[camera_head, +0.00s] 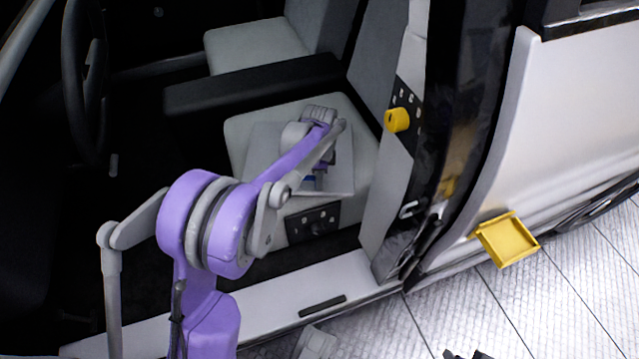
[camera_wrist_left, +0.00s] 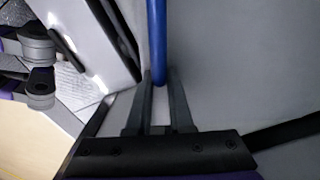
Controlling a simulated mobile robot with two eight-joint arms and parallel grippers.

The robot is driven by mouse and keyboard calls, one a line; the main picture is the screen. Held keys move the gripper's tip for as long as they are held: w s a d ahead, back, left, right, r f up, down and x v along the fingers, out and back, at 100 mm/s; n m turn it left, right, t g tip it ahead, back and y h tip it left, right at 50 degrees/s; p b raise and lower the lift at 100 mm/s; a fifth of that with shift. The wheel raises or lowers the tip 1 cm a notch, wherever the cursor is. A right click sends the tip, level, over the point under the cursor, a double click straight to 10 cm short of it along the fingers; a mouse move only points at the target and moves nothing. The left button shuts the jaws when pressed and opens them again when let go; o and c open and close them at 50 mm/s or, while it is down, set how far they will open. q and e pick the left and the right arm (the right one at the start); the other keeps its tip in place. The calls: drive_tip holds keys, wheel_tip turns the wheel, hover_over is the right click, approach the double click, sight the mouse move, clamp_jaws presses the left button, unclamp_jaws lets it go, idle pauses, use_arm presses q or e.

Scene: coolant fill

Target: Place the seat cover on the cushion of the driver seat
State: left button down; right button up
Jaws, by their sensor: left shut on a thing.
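The seat cover (camera_head: 340,181) is a thin, light grey square sheet with a blue bar on it. It is over the driver seat's cushion (camera_head: 240,133), turned slightly against the cushion's edges. Whether it touches the cushion all over, I cannot tell. My left gripper (camera_head: 316,182) is above the cover and hides its middle. In the left wrist view its dark fingers (camera_wrist_left: 160,88) are shut on the blue bar (camera_wrist_left: 157,42). Small dark pieces at the bottom edge of the head view may be part of my right gripper, too cut off to tell.
A black armrest (camera_head: 255,84) lies behind the cushion, with another seat (camera_head: 255,45) beyond. The steering wheel (camera_head: 82,75) is at the left. A yellow knob (camera_head: 397,120) is beside the backrest. The open yellow flap (camera_head: 508,240) sticks out from the car's side. The sill (camera_head: 250,325) runs in front.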

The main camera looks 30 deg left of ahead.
use_arm(q)
wheel_tip(320, 180, down, 2)
drive_tip(key=shift+r, duration=0.1)
drive_tip(key=c, duration=1.3)
unclamp_jaws()
drive_tip(key=shift+f, duration=0.2)
drive_tip(key=o, duration=0.5)
